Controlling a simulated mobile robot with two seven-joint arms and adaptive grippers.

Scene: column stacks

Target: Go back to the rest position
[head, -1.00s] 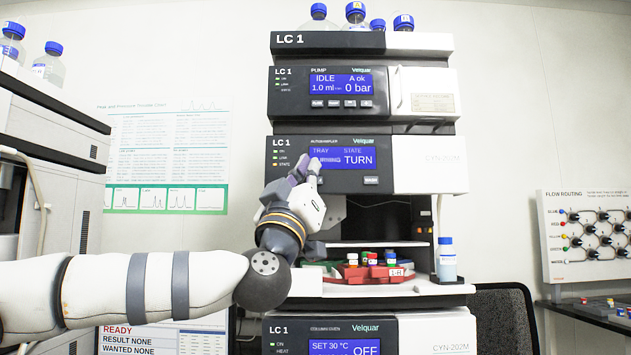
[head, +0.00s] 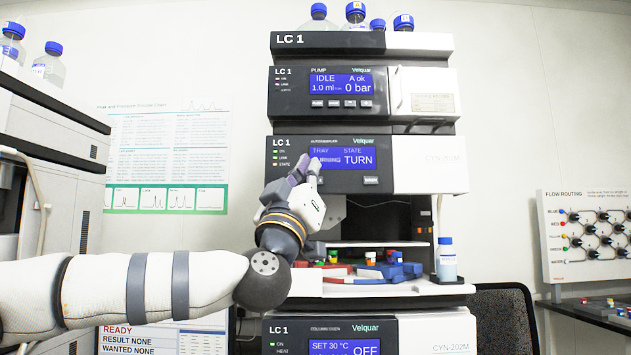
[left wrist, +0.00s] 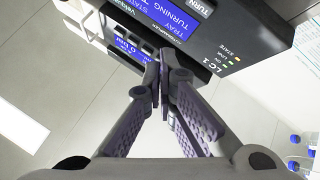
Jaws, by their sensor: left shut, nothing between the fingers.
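My left gripper (head: 306,174) is raised in front of the autosampler module (head: 296,178) of the LC 1 stack, close to the lower left of its display (head: 342,158). Its fingers are shut with nothing between them, as the left wrist view (left wrist: 160,85) also shows. The display reads TRAY and STATE TURN; the wrist view shows TURNING. I cannot tell whether the fingertips touch the panel. My right gripper is in neither current view.
The autosampler's open bay below holds a tray with blue and red segments (head: 395,272) and several capped vials. A blue-capped bottle (head: 446,262) stands at its right. A white cabinet (head: 50,120) stands left. A valve panel (head: 590,235) is at right.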

